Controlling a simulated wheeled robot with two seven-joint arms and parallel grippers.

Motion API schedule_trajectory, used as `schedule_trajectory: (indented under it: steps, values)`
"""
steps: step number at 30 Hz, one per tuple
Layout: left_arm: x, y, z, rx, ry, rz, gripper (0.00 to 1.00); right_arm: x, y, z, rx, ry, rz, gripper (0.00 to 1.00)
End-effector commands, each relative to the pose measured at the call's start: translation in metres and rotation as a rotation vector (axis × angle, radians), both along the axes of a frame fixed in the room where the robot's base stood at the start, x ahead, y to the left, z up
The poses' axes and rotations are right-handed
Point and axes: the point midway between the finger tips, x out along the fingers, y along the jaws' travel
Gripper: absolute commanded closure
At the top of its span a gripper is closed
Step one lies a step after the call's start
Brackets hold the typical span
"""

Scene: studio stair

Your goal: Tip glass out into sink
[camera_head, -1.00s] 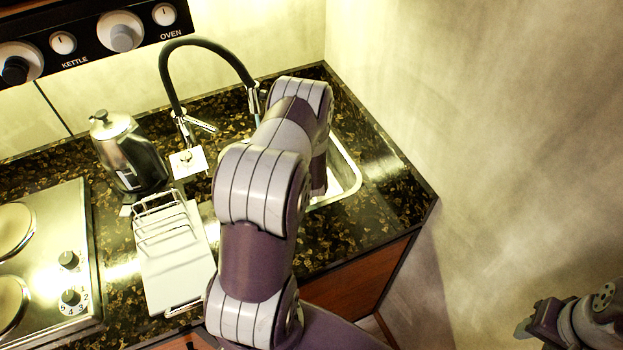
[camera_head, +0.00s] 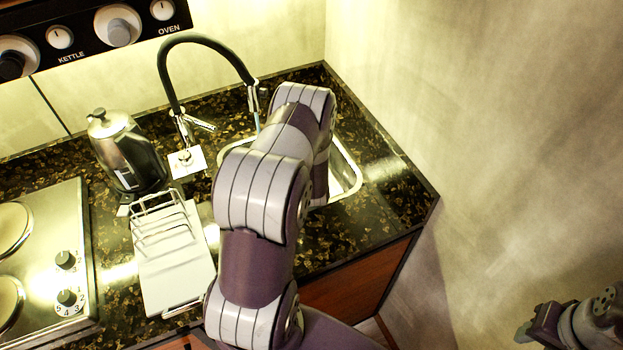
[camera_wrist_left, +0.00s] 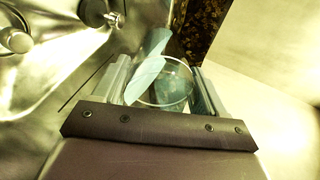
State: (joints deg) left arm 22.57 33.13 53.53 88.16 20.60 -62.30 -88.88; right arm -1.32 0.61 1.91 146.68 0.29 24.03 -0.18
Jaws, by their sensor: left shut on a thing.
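The steel sink (camera_head: 347,178) is at the right end of the counter, and my left arm covers most of it in the head view. My left gripper (camera_wrist_left: 163,85) is hidden behind that arm there. In the left wrist view it is shut on a clear glass (camera_wrist_left: 178,92), whose round rim shows between the fingers. A pale blue shape crosses the glass; I cannot tell if it is water. The glass's tilt is unclear. My right gripper (camera_head: 527,333) is at the lower right, away from the counter; its jaws are too small to read.
A black-hosed tap (camera_head: 205,42) arches over the sink. A steel kettle (camera_head: 127,152) and a white dish rack (camera_head: 172,255) stand left of the sink. A hob (camera_head: 45,260) is farther left. A bare wall (camera_head: 470,130) closes the right side.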

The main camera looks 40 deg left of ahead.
Motion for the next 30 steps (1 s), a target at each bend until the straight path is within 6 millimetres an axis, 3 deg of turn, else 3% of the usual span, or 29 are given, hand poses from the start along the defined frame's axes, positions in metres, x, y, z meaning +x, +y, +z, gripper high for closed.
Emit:
schedule_trajectory:
  steps: [30]
  values:
    - [-0.001,-0.002,0.003,0.074,-0.062,-0.001,0.69,0.000,0.000,-0.015,0.000,0.000,0.000,0.57]
